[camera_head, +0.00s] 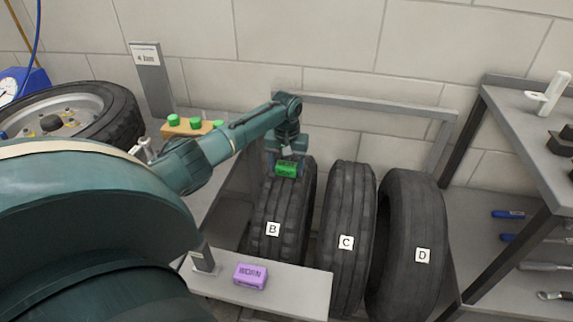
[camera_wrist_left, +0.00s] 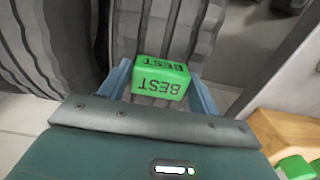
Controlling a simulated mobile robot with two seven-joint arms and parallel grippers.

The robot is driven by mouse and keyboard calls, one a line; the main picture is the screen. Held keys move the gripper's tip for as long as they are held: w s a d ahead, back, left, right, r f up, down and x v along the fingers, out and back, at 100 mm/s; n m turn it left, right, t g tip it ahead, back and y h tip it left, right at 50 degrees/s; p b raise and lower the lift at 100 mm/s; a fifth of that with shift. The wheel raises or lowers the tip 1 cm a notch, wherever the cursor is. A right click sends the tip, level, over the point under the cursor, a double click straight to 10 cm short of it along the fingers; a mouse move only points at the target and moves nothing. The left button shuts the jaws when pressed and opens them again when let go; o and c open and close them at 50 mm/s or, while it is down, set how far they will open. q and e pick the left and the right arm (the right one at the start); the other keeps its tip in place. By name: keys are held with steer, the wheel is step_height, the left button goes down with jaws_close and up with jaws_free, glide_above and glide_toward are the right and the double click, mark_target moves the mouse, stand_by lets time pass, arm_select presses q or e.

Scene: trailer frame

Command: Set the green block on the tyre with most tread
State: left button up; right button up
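The green block (camera_head: 286,169), marked BEST, is at the top of tyre B (camera_head: 283,215). My left gripper (camera_head: 287,172) has a finger on each side of it and appears shut on it. In the left wrist view the block (camera_wrist_left: 160,78) sits between the two blue fingers (camera_wrist_left: 161,88), with tyre tread behind it. I cannot tell whether the block touches the tyre. Tyre B shows deep grooves. Tyre C (camera_head: 350,205) has shallower-looking grooves, and tyre D (camera_head: 408,220) looks nearly smooth. My right gripper is not in view.
A purple block (camera_head: 250,276) marked WORN lies on the grey shelf (camera_head: 300,290) in front of tyre B. A wooden block with green pegs (camera_head: 190,128) and a wheel (camera_head: 75,112) are at left. A rail (camera_head: 370,102) runs behind the tyres; a workbench (camera_head: 530,125) stands right.

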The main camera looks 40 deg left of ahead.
mark_target(287, 165)
arm_select(q)
steer(key=o, duration=0.3)
step_height(287, 165, up, 12)
steer(key=shift+r+p, duration=0.2)
steer(key=shift+p, duration=0.75)
